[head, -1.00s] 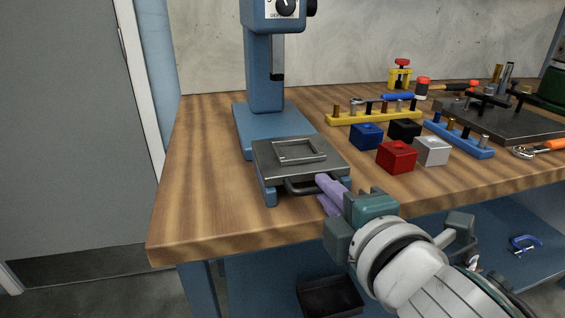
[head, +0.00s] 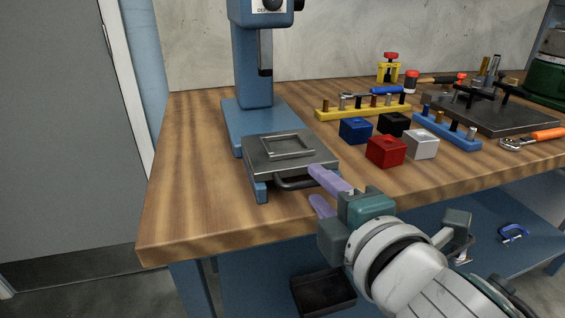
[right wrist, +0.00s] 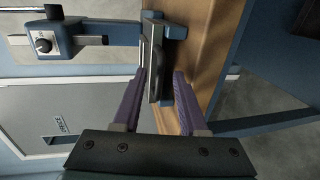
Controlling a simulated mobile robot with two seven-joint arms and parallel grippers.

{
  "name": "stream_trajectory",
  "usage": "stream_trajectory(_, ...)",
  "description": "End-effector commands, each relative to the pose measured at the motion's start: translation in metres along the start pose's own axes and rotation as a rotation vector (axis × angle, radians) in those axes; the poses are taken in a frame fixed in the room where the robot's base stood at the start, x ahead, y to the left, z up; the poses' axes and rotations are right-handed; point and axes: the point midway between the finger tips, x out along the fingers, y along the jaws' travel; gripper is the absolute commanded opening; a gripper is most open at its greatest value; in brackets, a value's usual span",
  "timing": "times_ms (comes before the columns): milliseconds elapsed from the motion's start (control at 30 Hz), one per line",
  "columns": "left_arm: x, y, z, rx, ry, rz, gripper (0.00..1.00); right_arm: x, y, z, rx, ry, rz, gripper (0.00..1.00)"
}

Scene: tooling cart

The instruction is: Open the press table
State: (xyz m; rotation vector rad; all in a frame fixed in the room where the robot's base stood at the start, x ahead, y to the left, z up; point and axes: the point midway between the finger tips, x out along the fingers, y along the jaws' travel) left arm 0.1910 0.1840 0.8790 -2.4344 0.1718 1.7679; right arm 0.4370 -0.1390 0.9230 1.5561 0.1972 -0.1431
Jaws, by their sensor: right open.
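The press table (head: 262,160) is a dark grey metal plate with a raised square frame on top, at the front of the blue press (head: 253,65). Its dark bar handle (head: 292,184) sticks out from the front edge. My right gripper (head: 318,190) is open beside the handle's right end, its two purple fingers apart, one higher than the other. In the right wrist view, the handle (right wrist: 155,75) shows between the spread fingers, with a gap beside it; I cannot tell whether either finger touches it. My left gripper is out of view.
Red (head: 386,152), blue (head: 355,130), white and black blocks stand right of the press table on the wooden bench (head: 190,200). The bench left of the press is clear.

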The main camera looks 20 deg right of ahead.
Motion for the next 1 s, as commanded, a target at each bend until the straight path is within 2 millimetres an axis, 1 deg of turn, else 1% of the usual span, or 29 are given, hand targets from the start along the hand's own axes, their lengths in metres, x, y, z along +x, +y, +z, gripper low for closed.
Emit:
stream_trajectory(33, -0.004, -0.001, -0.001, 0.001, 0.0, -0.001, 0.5, -0.01, 0.001, 0.0, 0.0, 0.0, -0.003, 0.42)
stream_trajectory(200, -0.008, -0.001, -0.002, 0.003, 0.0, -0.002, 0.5, -0.044, 0.0, 0.0, 0.0, 0.0, -0.004, 0.42)
stream_trajectory(300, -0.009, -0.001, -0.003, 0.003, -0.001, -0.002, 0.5, -0.061, 0.0, 0.0, 0.001, 0.0, -0.003, 0.42)
stream_trajectory(400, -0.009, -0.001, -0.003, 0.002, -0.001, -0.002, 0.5, -0.074, 0.0, 0.0, 0.0, 0.0, -0.003, 0.42)
stream_trajectory(500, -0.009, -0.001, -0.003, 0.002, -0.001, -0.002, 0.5, -0.082, 0.0, 0.0, 0.0, 0.0, -0.002, 0.42)
stream_trajectory(600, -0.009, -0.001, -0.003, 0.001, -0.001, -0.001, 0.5, -0.085, 0.001, 0.0, 0.0, 0.0, -0.001, 0.42)
stream_trajectory(867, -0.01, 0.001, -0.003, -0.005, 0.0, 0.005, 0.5, -0.085, 0.001, 0.0, 0.0, 0.0, -0.001, 0.42)
stream_trajectory(933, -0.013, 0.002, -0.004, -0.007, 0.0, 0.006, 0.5, -0.086, 0.004, 0.003, 0.018, -0.01, -0.009, 0.42)
stream_trajectory(1000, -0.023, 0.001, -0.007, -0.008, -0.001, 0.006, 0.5, -0.09, 0.011, 0.013, 0.082, -0.045, -0.039, 0.42)
